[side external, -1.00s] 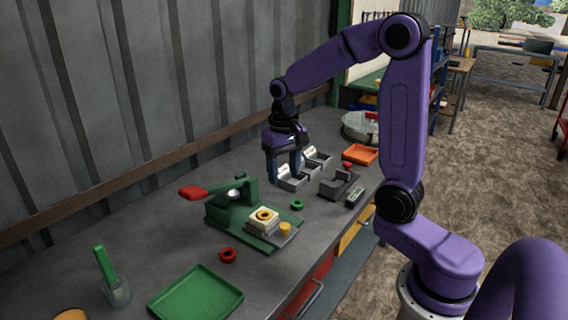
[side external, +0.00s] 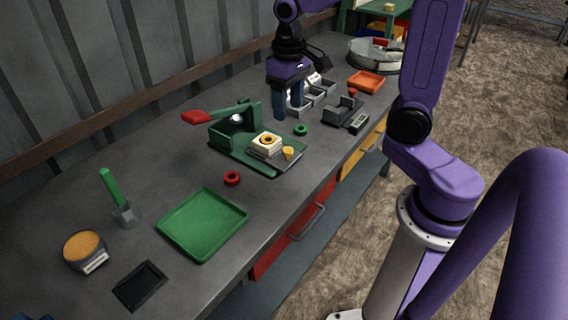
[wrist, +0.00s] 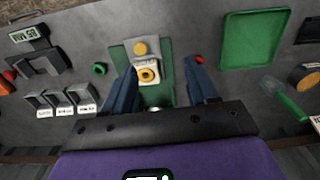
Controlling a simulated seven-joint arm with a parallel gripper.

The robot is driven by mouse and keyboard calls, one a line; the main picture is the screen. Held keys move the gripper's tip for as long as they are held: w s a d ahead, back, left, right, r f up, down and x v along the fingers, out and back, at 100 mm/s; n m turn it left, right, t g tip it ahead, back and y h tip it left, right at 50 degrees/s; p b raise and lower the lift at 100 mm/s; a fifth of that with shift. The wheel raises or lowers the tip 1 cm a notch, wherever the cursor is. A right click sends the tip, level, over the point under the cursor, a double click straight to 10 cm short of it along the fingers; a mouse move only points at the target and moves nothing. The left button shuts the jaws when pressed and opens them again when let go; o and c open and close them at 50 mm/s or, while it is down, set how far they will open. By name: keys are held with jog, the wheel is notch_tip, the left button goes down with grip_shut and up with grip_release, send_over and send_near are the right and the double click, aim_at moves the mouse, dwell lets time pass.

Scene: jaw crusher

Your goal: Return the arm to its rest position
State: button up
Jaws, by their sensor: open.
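My gripper (side external: 288,114) hangs fingers-down over the bench (side external: 110,260), near the small grey trays (side external: 322,97). Its two blue fingers are apart with nothing held between them. They also show spread in the wrist view (wrist: 160,72). The green jaw crusher (side external: 222,143), with a red-ended lever (side external: 196,117), stands nearer the camera than the gripper. A pale block with a yellow ring (side external: 267,141) sits on the crusher's base, beside a yellow-orange piece (side external: 288,153). In the wrist view the block (wrist: 147,74) appears between the fingers. Part of my arm is cut off at the top.
A green tray (side external: 203,222), red ring (side external: 232,178), green ring (side external: 301,130), scale (side external: 345,112), orange tray (side external: 366,81) and round pan (side external: 374,53) lie on the bench. Space above the bench front looks clear.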

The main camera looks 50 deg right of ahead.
jog(key=s+a+f+n, duration=0.1)
jog(key=s+a+n, duration=0.1)
jog(key=s+n, duration=0.4)
jog(key=s+a+f+n, duration=0.1)
jog(key=s+a+n, duration=0.2)
jog(key=s, duration=1.1)
jog(key=n, duration=0.3)
jog(key=shift+s+f, duration=0.15)
